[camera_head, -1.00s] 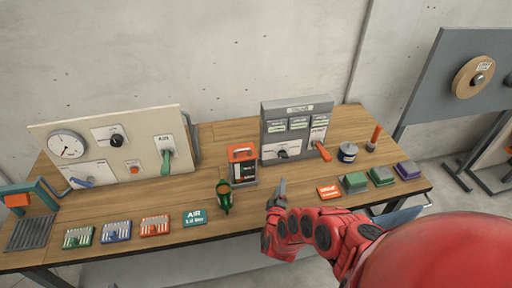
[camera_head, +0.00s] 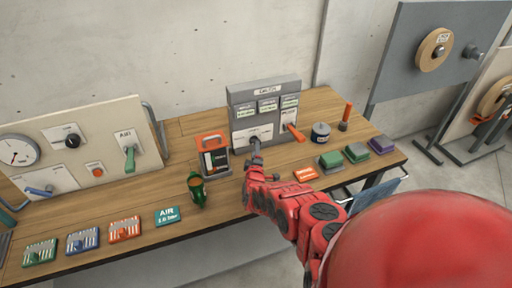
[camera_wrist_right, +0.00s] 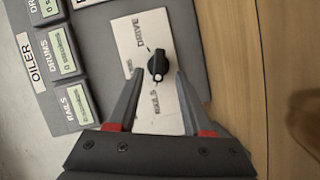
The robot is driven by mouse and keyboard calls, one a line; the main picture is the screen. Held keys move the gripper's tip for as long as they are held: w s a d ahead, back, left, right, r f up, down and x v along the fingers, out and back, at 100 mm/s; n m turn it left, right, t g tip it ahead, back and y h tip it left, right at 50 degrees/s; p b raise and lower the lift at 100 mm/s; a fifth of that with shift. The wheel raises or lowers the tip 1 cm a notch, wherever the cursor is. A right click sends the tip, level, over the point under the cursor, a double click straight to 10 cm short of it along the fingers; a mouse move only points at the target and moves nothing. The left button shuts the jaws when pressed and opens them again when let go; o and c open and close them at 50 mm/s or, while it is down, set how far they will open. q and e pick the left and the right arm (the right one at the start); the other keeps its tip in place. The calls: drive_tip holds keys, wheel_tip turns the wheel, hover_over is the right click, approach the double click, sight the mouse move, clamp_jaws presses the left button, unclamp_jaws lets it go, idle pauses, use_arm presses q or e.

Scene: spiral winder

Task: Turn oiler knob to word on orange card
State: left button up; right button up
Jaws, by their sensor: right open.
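The grey oiler panel (camera_head: 292,88) stands at the back of the bench in the head view. In the right wrist view its black knob (camera_wrist_right: 157,62) sits on a white plate (camera_wrist_right: 170,118) with the words DRIVE and RAILS, and a third word partly hidden by a finger. A white mark shows on the knob's end nearest my gripper. My right gripper (camera_wrist_right: 160,76) is open, one finger on each side of the knob; I cannot tell whether they touch it. The orange card (camera_head: 306,173) lies on the bench; its word is too small to read. My left gripper is out of view.
An orange lever (camera_head: 295,132) sticks out of the panel's right side. A dark can (camera_head: 320,134) stands to its right. An orange-topped box (camera_head: 213,155) and a green container (camera_head: 196,190) stand to the left. Several coloured blocks (camera_head: 331,160) line the right front.

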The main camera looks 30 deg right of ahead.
drive_tip(key=shift+w+d, duration=0.45)
drive_tip(key=shift+w, duration=0.15)
drive_tip(key=shift+w+d+f+b, duration=0.3)
drive_tip(key=shift+w+f+b, duration=0.1)
drive_tip(key=shift+b, duration=0.55)
drive_tip(key=shift+w+d+b, duration=0.35)
drive_tip(key=shift+w+b, duration=0.05)
drive_tip(key=shift+b, duration=0.05)
drive_tip(key=shift+w+d+r, duration=0.15)
drive_tip(key=shift+w, duration=0.1)
drive_tip(key=shift+r, duration=0.1)
clamp_jaws()
